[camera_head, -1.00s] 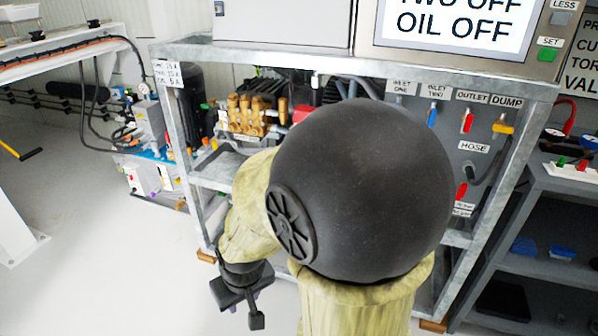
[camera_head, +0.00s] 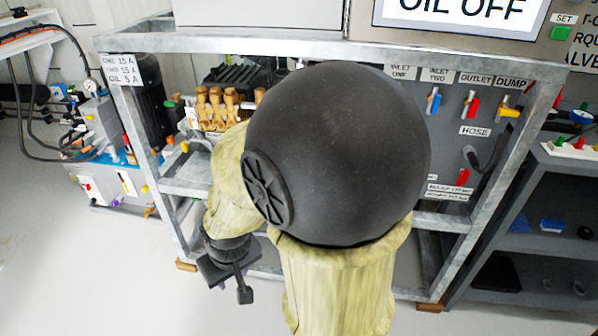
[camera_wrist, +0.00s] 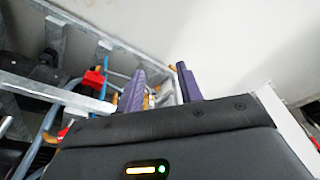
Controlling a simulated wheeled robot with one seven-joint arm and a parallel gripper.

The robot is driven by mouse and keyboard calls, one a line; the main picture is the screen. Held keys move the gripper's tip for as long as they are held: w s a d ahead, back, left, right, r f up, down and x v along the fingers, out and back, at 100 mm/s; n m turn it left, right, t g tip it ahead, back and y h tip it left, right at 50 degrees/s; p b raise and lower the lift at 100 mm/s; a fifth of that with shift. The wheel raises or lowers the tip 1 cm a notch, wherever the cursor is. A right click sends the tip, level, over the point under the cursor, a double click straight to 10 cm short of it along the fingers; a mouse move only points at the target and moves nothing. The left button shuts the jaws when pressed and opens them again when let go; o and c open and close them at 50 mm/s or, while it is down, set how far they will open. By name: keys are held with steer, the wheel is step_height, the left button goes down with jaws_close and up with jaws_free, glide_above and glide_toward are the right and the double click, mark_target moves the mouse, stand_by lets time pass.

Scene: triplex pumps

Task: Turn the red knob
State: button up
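No single part can be singled out as the red knob. In the head view a red handle (camera_head: 473,106) is under the OUTLET label, and another red handle (camera_head: 462,177) is lower on the grey panel. In the wrist view a red part (camera_wrist: 95,80) is beside the metal frame; I cannot tell what it is. My gripper (camera_wrist: 160,68) shows two purple fingers apart, with nothing visibly held between them. In the head view my gripper hangs low, left of my arm and in front of the frame, well away from the red handles. My arm hides the middle of the rig.
A galvanised metal frame (camera_head: 455,222) surrounds the pump rig. Brass fittings (camera_head: 216,108) sit inside at the left. A grey shelf unit (camera_head: 575,205) stands at the right, and blue equipment (camera_head: 110,175) at the left. The floor (camera_head: 90,270) in front is clear.

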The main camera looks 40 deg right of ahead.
steer(key=shift+s, duration=0.1)
steer(key=o, duration=0.7)
steer(key=shift+o, duration=0.5)
steer(key=w+d+f+m+t+p, duration=0.1)
steer(key=w+d+f+t+p, duration=0.1)
steer(key=w, duration=0.6)
steer(key=shift+f+m+t+h+p, duration=0.2)
steer(key=shift+m+t+h+p, duration=0.1)
steer(key=shift+m+p, duration=0.1)
steer(key=w+d+f+m+t+h+p, duration=0.2)
steer(key=w+d+f+h+p, duration=0.1)
steer(key=w+d, duration=0.3)
steer(key=s+d+r+n+t+h+p, duration=0.1)
steer(key=s+d+t+h+p, duration=0.3)
steer(key=d+h, duration=0.6)
steer(key=s+d+n, duration=0.1)
steer(key=d, duration=0.1)
steer(key=shift+s+d+r+p, duration=0.15)
steer(key=shift+d+r+p, duration=0.2)
steer(key=shift+d+p, duration=0.05)
